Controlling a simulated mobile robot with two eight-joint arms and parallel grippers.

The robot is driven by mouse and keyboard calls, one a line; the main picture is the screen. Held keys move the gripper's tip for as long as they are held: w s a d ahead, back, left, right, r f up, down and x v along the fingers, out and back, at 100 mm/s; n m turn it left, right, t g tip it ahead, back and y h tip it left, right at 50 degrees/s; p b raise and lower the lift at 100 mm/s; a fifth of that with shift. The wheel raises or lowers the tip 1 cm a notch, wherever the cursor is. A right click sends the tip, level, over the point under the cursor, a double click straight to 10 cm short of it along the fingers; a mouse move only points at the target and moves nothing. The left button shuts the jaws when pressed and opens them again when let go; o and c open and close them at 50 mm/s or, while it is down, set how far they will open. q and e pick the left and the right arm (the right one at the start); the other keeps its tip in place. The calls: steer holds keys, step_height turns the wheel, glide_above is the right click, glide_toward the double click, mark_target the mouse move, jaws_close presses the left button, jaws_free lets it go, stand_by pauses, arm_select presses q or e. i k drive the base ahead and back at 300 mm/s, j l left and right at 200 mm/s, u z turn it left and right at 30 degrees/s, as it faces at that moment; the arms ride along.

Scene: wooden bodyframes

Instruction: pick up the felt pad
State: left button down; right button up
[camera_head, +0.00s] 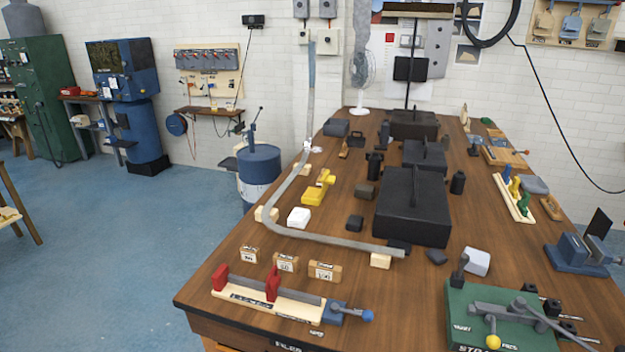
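I cannot tell for certain which object is the felt pad. Neither of my grippers shows in the head view, so nothing is seen held.
A long bent grey strip (330,239) rests on wooden blocks. A large black box (412,207) stands mid-bench. A red-jawed fixture (272,285) is at the front left, a green-based tool (470,318) at the front right. Blue floor (120,240) is open on the left.

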mark_target(318, 182)
steer(key=j+u, duration=0.35)
steer(key=i+j+u, duration=0.45)
steer(key=j, duration=0.25)
steer(key=i+j+u, duration=0.4)
steer(key=j, duration=0.25)
steer(key=i+j+u, duration=0.45)
steer(key=i+z, duration=0.3)
steer(key=i+j+z, duration=0.3)
steer(key=i, duration=0.25)
steer(key=i+j+z, duration=0.3)
steer(key=i+l+z, duration=0.2)
steer(key=i+z, duration=1.1)
